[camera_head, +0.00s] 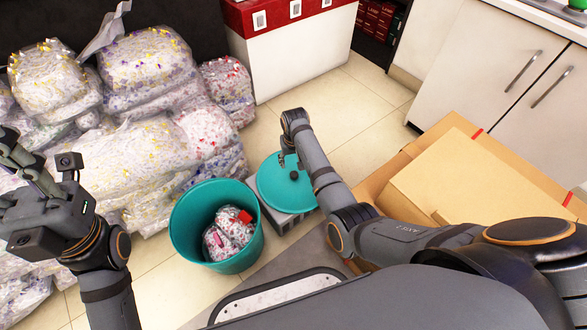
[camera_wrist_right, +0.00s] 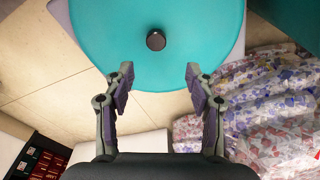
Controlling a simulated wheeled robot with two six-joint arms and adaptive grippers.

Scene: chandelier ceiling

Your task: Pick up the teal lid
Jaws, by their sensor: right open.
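The teal lid (camera_head: 272,190) is a round flat disc with a small dark knob (camera_head: 294,175) at its centre. It lies on a grey box-like object (camera_head: 283,222) on the floor. In the right wrist view the lid (camera_wrist_right: 200,30) fills the top, with its knob (camera_wrist_right: 156,40) ahead of the fingers. My right gripper (camera_wrist_right: 158,82) is open and empty, its fingertips over the lid's near edge. In the head view it (camera_head: 286,160) is partly hidden by its own arm. My left gripper (camera_head: 14,165) is away at the left, cut by the picture edge.
A teal bin (camera_head: 183,222) holding bags of shreds stands beside the lid. Stuffed clear bags (camera_head: 150,60) are piled at the left. Cardboard boxes (camera_head: 450,185) lie to the right. A white and red cabinet (camera_head: 300,55) stands behind, with open tiled floor before it.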

